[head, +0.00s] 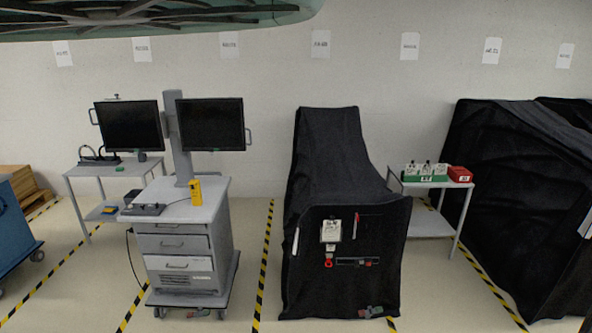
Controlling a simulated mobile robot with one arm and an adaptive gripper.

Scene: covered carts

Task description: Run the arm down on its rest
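My gripper and my arm are not in view in the head view, so I cannot see the gripper's fingers or how the arm stands. No rest for the arm can be made out in this view.
A grey drawer cart (187,248) with two monitors stands left of centre. A black-covered cart (340,190) stands at the centre. A side table (432,224) with green and red boxes is to its right. Another large black-covered shape (500,180) fills the right. Foreground floor is partly free.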

